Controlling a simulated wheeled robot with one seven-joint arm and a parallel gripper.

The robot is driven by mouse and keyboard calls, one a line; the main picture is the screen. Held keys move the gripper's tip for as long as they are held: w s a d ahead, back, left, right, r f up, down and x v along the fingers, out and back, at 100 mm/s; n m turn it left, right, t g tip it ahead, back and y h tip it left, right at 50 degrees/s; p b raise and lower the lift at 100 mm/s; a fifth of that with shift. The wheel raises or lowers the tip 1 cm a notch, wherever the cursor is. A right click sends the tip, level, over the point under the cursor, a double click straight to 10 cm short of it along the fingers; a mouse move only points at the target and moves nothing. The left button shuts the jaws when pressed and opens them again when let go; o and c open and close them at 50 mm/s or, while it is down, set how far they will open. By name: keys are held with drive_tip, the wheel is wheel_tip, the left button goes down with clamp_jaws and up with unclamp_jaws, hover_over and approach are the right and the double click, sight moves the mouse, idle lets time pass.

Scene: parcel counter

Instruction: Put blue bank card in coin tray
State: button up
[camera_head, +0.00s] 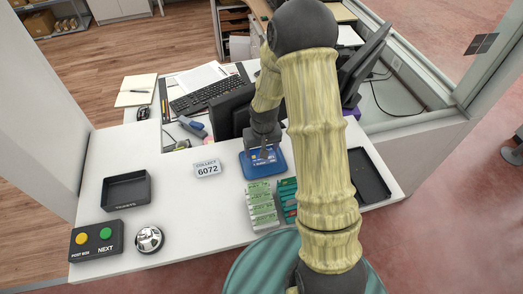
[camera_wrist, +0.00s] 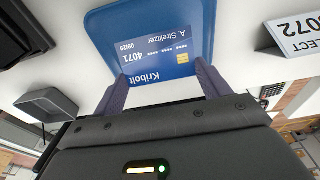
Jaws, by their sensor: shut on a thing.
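The blue bank card (camera_wrist: 153,60) has white print and a gold chip. My gripper (camera_wrist: 160,82) is shut on its near end in the wrist view, a fingertip at each side edge. The card lies over a shallow blue tray (camera_wrist: 100,30) with rounded corners, likely the coin tray. In the head view this tray (camera_head: 281,168) sits mid-counter under my gripper (camera_head: 264,154), which partly hides the card (camera_head: 256,157). I cannot tell whether the card touches the tray floor.
A COLLECT 6072 sign (camera_head: 207,168) stands left of the blue tray. Green-and-white packs (camera_head: 262,207) lie in front. A black tray (camera_head: 126,190), button box (camera_head: 96,241) and bell (camera_head: 149,239) are at left; another black tray (camera_head: 371,180) is at right. Monitors and a keyboard (camera_head: 207,95) are behind.

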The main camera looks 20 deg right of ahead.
wheel_tip(320, 180, down, 2)
drive_tip(key=shift+f, duration=0.1)
drive_tip(key=o, duration=0.9)
drive_tip(key=shift+o, duration=0.2)
drive_tip(key=shift+r, duration=0.5)
wheel_tip(320, 180, up, 11)
drive_tip(key=s+b, duration=0.1)
drive_tip(key=shift+s+r+b, duration=0.15)
drive_tip(key=shift+s+b, duration=0.15)
